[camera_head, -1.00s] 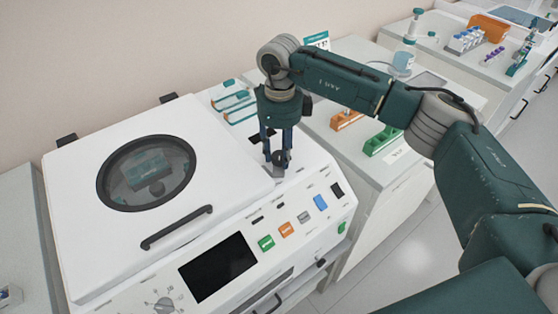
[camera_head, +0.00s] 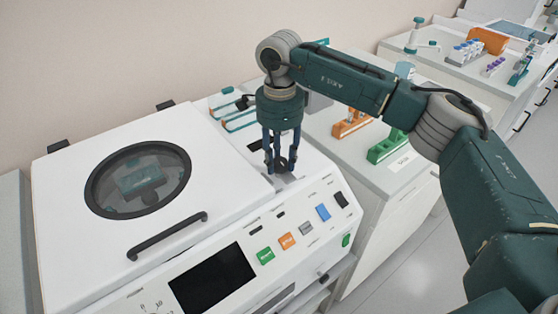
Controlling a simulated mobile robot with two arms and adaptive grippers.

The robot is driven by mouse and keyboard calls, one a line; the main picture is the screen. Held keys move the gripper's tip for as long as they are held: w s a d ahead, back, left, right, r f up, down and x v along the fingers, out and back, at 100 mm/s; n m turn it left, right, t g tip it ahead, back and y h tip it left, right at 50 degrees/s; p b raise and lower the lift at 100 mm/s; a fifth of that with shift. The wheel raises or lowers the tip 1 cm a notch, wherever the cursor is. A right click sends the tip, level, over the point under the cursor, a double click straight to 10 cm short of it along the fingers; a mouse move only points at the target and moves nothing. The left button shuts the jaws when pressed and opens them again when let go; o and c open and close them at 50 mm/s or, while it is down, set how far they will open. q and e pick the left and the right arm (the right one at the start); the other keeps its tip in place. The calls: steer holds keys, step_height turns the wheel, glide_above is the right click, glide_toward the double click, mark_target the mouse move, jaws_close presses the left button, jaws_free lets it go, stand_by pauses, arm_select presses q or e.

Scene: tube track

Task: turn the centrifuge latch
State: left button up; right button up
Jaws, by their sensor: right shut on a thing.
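The white centrifuge (camera_head: 90,250) stands at the left, its lid (camera_head: 62,200) down, with a round dark-rimmed window (camera_head: 138,180) and a black bar handle (camera_head: 167,235). The dark latch (camera_head: 281,165) sits on the top surface just right of the lid. My right gripper (camera_head: 281,168) points straight down and is shut on the latch, its fingers hiding part of it. My left gripper is not in view.
The front panel has a black screen (camera_head: 212,279) and several coloured buttons. An orange rack (camera_head: 352,124) and a green rack (camera_head: 387,146) stand on the bench to the right. Teal-trimmed items lie behind the gripper. Open floor shows at the lower right.

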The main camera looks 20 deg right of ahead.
mark_target(282, 161)
steer(key=shift+d, duration=0.2)
stand_by(0.3)
steer(key=o, duration=1)
steer(key=shift+o, duration=0.8)
steer(key=shift+d, duration=0.1)
steer(key=shift+r, duration=0.3)
step_height(282, 161, up, 11)
steer(key=shift+r, duration=0.2)
